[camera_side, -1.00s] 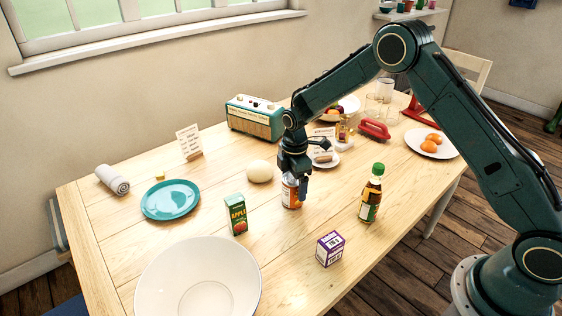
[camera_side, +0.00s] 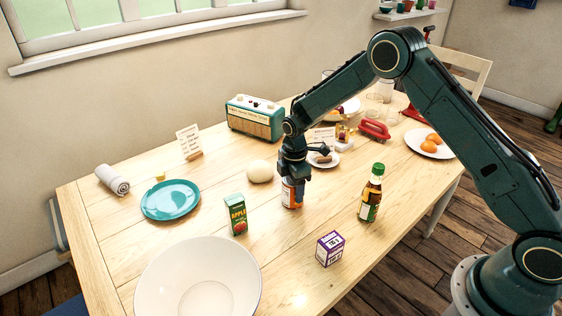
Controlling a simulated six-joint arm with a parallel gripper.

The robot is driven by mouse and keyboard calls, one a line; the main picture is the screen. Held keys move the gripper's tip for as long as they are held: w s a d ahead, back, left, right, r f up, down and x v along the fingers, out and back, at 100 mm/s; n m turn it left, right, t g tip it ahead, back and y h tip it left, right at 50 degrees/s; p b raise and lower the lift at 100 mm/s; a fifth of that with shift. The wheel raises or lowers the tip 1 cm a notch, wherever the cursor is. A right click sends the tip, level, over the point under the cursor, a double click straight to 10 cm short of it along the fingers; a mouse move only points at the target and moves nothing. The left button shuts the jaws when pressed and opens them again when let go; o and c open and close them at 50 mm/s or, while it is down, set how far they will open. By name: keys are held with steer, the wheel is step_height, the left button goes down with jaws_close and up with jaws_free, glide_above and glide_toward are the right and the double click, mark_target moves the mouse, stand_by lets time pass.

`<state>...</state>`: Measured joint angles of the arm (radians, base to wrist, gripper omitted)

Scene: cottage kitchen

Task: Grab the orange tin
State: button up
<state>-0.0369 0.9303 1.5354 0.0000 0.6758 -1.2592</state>
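The tin (camera_side: 290,198), with an orange and white label, stands upright near the middle of the table. My gripper (camera_side: 293,184) points straight down over it, and the gripper's lower part covers the tin's top. The fingers are dark and small here, and their far side is hidden. I cannot tell whether they are closed on the tin or only around it.
A purple box (camera_side: 330,248) and a dark bottle (camera_side: 371,193) stand to the right. A large white bowl (camera_side: 160,262) fills the front left.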

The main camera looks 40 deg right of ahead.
steer(key=shift+c, duration=0.6)
steer(key=shift+r, duration=0.2)
step_height(320, 180, up, 20)
steer(key=shift+d+f, duration=0.1)
steer(key=shift+f, duration=0.05)
stand_by(0.6)
